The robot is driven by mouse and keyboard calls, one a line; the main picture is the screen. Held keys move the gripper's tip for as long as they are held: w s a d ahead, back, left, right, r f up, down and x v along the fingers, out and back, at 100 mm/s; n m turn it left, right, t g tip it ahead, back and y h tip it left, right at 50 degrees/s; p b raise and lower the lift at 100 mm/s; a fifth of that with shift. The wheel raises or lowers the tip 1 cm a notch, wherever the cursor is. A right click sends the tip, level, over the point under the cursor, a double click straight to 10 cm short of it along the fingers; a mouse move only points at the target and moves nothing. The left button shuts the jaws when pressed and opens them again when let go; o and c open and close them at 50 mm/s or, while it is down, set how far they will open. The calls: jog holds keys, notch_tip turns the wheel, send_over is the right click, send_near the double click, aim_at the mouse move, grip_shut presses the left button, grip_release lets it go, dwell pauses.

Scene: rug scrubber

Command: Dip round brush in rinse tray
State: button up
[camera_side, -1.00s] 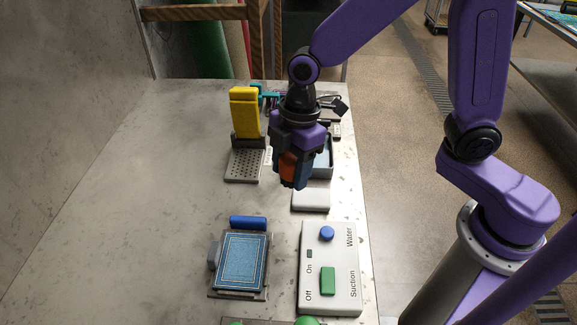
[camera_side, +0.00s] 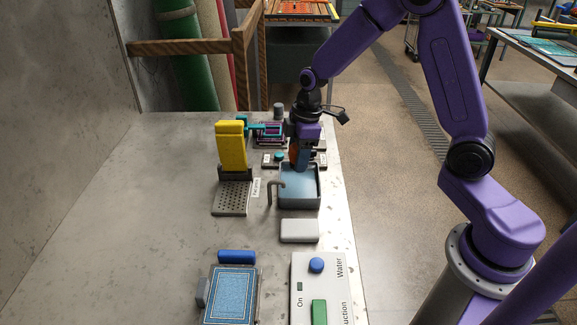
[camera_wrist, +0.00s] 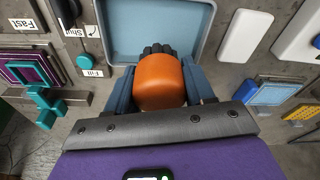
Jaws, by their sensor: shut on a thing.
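My gripper (camera_side: 302,162) is shut on the round brush, whose orange body (camera_wrist: 160,82) sits between the two blue-grey fingers in the wrist view. Dark bristles (camera_wrist: 158,48) show at the brush's far end. The rinse tray (camera_side: 314,203) is a grey box with a light blue inside, near the table's right edge. In the side view the brush and fingers are over the tray's back part. The wrist view shows the tray's blue floor (camera_wrist: 130,25) beyond the bristles. I cannot tell whether the bristles touch the tray's inside.
A bent dark spout (camera_side: 270,190) stands left of the tray. A white block (camera_side: 299,231) lies in front. A yellow tool (camera_side: 231,147) stands upright at left. The Water and Suction panel (camera_side: 333,290) and small blue rug (camera_side: 232,297) are nearer. The table's left is clear.

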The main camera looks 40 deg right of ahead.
aim_at(296, 188)
jog(key=shift+w+d+f, duration=0.1)
jog(key=shift+d+f, duration=0.2)
jog(key=shift+f, duration=3.3)
jog(key=shift+f, duration=0.5)
jog(key=shift+r, duration=0.1)
jog(key=shift+r, duration=2.65)
jog(key=shift+r, duration=1.5)
